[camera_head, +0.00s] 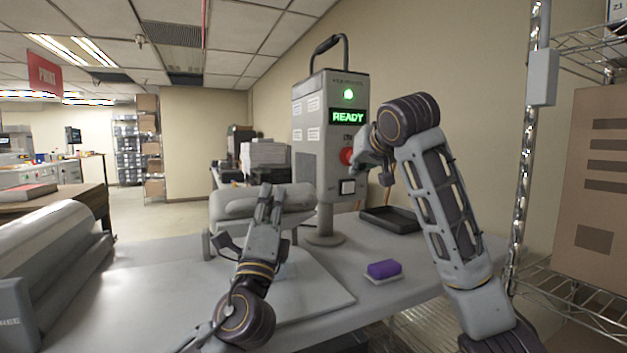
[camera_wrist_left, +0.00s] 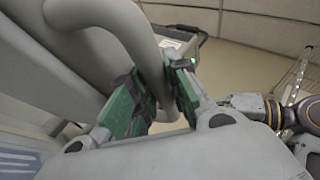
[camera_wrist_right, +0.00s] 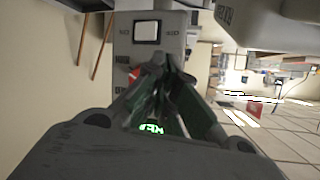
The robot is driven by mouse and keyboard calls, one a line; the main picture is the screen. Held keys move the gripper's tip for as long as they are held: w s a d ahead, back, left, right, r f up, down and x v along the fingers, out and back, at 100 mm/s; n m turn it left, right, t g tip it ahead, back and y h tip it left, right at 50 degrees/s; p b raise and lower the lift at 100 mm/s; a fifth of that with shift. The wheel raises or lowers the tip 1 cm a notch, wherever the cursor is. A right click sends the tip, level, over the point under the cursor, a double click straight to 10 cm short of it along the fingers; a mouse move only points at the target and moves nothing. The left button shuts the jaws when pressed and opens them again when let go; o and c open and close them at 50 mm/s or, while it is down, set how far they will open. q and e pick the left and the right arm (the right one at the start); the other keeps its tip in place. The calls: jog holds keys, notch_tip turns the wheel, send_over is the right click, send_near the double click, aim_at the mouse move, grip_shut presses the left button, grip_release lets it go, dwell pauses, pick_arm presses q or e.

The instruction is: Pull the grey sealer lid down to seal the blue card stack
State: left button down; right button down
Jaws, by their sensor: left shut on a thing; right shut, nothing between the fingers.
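The grey sealer lid (camera_head: 232,206) is raised at the back of the bench sealer, with a rounded grey handle bar along it. My left gripper (camera_head: 268,200) is at the lid; in the left wrist view its green fingers (camera_wrist_left: 160,95) close around the grey handle bar (camera_wrist_left: 145,40). A pale bluish patch (camera_head: 288,270) shows beside my left arm over the base plate; I cannot tell whether it is the blue card stack. My right gripper (camera_head: 368,165) is shut and empty before the control box (camera_head: 315,125); its fingers also show in the right wrist view (camera_wrist_right: 158,88).
The control box shows a green READY display (camera_head: 347,116) and a red button (camera_head: 346,156). A purple block (camera_head: 383,268) sits on the table's right side, a black tray (camera_head: 400,222) behind it. A wire rack (camera_head: 575,290) with a cardboard box (camera_head: 595,190) stands right.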

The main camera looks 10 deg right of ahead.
jog(key=s+a+r+n+g+y, duration=0.2)
jog(key=s+a+r, duration=0.3)
jog(key=s, duration=0.5)
jog(key=a+n+y, duration=0.1)
jog(key=a, duration=0.1)
jog(key=shift+a+r, duration=0.35)
jog(key=shift+r, duration=0.05)
jog(key=shift+w, duration=0.1)
send_over(305, 187)
jog(key=s+d, duration=0.2)
jog(key=s, duration=0.1)
notch_tip(305, 187, down, 5)
jog(key=shift+s+a+f, duration=0.1)
jog(key=shift+s+f, duration=0.15)
jog(key=shift+f, duration=0.75)
jog(key=shift+s+a+f, duration=0.1)
jog(key=shift+s+f, duration=0.15)
jog(key=shift+f, duration=0.7)
jog(key=shift+f, duration=0.1)
